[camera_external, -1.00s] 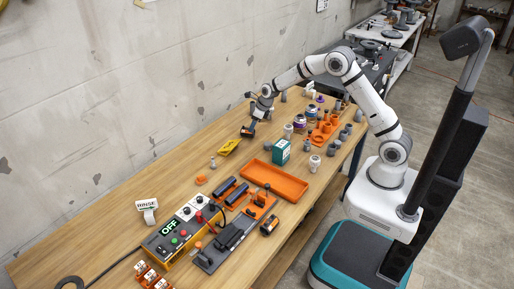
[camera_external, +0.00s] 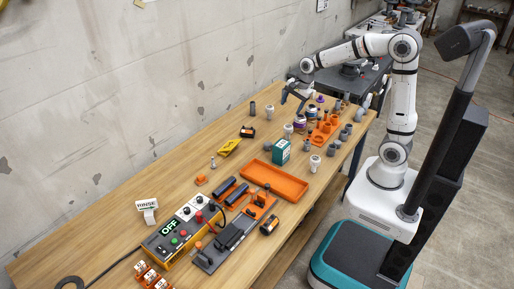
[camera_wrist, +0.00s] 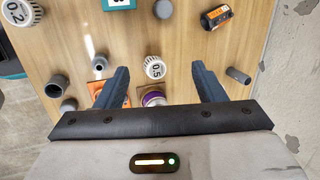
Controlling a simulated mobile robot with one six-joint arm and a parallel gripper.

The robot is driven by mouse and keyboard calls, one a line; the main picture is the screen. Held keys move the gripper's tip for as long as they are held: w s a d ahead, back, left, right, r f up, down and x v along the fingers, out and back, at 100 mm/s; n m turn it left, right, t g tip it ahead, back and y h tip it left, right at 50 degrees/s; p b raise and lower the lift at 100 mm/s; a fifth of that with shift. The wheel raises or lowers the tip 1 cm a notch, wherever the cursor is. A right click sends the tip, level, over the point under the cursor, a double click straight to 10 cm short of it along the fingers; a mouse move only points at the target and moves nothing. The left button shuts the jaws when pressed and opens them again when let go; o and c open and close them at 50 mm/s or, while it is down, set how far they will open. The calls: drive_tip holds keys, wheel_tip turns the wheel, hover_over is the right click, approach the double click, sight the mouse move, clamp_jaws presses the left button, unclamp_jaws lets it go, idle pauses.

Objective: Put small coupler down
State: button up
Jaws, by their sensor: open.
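A small grey coupler (camera_external: 252,108) stands alone on the wooden bench near its wall-side edge. It appears in the wrist view as a grey cylinder (camera_wrist: 238,75) outside my right finger. My gripper (camera_external: 293,99) is open and hangs above the bench, to the right of the coupler in the external view. In the wrist view its two blue-grey fingers (camera_wrist: 160,84) are wide apart with nothing held between them. The coupler is clear of both fingers.
A white cap marked 0.5 (camera_wrist: 154,67) shows between my fingers, lower down on the bench. An orange-black block (camera_external: 247,131), a green box (camera_external: 281,152) and an orange tray (camera_external: 276,181) stand nearby. An orange holder (camera_external: 322,132) with grey fittings is at the right.

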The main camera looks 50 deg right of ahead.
drive_tip(key=s+d+n+h, duration=0.1)
drive_tip(key=s+d+n, duration=0.1)
drive_tip(key=s+n, duration=1.5)
drive_tip(key=s, duration=0.5)
drive_tip(key=shift+s+r+g, duration=0.25)
drive_tip(key=shift+s+g, duration=0.1)
drive_tip(key=shift+g, duration=0.05)
drive_tip(key=shift+f, duration=0.25)
idle(2.1)
